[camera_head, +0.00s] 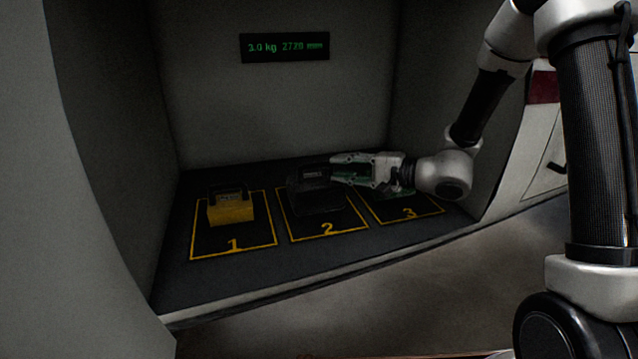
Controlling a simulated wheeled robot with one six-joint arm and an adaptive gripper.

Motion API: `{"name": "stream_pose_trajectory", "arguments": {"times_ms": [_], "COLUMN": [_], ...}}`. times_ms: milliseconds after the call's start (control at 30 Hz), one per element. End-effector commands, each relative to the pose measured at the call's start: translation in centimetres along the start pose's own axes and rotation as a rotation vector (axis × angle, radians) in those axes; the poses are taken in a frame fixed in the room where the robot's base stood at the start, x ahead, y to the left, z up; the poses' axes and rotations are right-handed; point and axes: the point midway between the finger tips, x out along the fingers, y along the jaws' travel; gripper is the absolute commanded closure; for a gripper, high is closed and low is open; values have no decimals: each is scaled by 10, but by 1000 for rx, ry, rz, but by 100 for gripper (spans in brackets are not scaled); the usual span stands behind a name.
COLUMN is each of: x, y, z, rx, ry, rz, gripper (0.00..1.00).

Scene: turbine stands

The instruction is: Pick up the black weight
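The black weight (314,196) sits on the yellow-outlined square marked 2, in the middle of the alcove floor. It is dark, with a handle on top. My gripper (335,171) reaches in from the right, lying roughly level, with its tips at the right side of the weight's handle. I cannot tell whether the fingers are around the handle or only beside it, nor how far apart they are. The weight appears to rest on the floor.
A yellow weight (231,207) with a dark handle stands on square 1 at left. A display (284,47) on the back wall reads 3.0 kg 2720 mm. Walls enclose both sides.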

Motion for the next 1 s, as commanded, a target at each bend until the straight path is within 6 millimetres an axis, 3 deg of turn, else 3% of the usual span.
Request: {"name": "stream_pose_trajectory", "arguments": {"times_ms": [367,667,900,1000], "x": [34,77,80,80], "y": [2,4,4,4], "z": [-2,1,0,0], "rx": [4,3,4,4], "ry": [9,8,10,10], "rz": [-5,-6,-5,-5], "gripper": [74,74,74,92]}}
